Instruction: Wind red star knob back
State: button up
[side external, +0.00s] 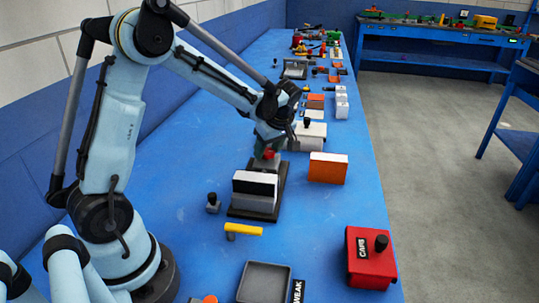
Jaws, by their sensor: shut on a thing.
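The red star knob (269,154) shows as a small red patch at the far end of a dark base (241,213). The base carries a white-and-black block (255,190), like a clamped panel. My gripper (267,150) is right at the knob, pointing down, and is shut on it. The fingers and most of the knob are small and partly hidden, so the knob's turn angle cannot be read.
An orange-and-white block (328,168) stands close to the right. A black-topped peg (212,203) and a yellow bar (243,229) are nearer. A red box (369,258) and a grey tray (263,283) stand at the front. Bare blue bench lies between them.

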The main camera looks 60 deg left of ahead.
jog(key=o, duration=1)
jog(key=shift+o, duration=0.2)
jog(key=v, duration=1.2)
jog(key=shift+d, duration=0.15)
jog(key=s+d+f+m+t+h, duration=0.2)
jog(key=s+d+m+t+h, duration=0.2)
jog(key=m, duration=1.4)
jog(key=s+d+t, duration=0.3)
jog(key=s+d, duration=0.4)
jog(key=shift+s+f, duration=0.35)
jog(key=shift+s, duration=0.05)
